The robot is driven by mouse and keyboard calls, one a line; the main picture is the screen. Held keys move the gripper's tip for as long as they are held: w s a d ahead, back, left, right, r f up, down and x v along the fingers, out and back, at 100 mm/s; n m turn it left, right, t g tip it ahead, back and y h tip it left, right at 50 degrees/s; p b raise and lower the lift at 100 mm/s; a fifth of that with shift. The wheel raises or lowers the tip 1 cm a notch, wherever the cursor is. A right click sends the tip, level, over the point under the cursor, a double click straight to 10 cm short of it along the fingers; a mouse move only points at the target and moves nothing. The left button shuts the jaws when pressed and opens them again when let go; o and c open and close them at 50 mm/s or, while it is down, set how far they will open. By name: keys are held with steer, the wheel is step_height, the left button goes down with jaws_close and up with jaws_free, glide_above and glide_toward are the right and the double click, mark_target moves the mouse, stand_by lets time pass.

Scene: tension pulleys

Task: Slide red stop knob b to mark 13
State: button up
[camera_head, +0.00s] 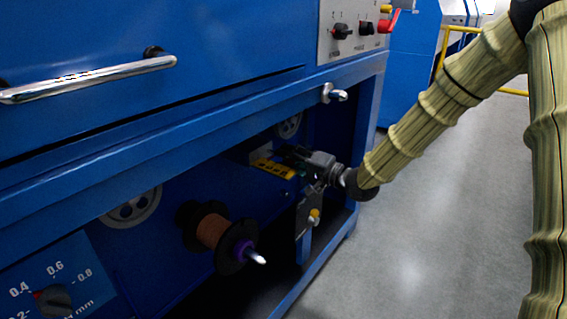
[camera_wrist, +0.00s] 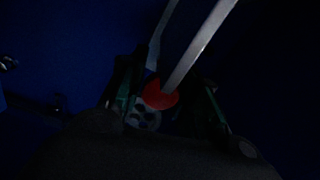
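A red knob (camera_wrist: 158,95), dim in the wrist view, lies between the two fingers of my gripper (camera_wrist: 170,85). The frames do not show which letter it bears. A light metal bar (camera_wrist: 202,42) slants up and right from it. The fingers stand apart, with a visible gap to the knob on the right; contact on the left cannot be told. In the head view my gripper (camera_head: 300,157) reaches into the open bay under the blue machine, beside a yellow marked strip (camera_head: 273,169). The red knob is hidden there, and no mark 13 is legible.
A copper-coloured spool (camera_head: 212,231) on a spindle and a grey wheel (camera_head: 132,208) sit left of my gripper. A bracket with a yellow knob (camera_head: 314,214) is just below it. The blue frame beam (camera_head: 200,140) runs above. Grey floor lies clear at right.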

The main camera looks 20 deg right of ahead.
steer(key=shift+w+a, duration=0.5)
steer(key=shift+w, duration=0.05)
steer(key=shift+c, duration=0.2)
jaws_close()
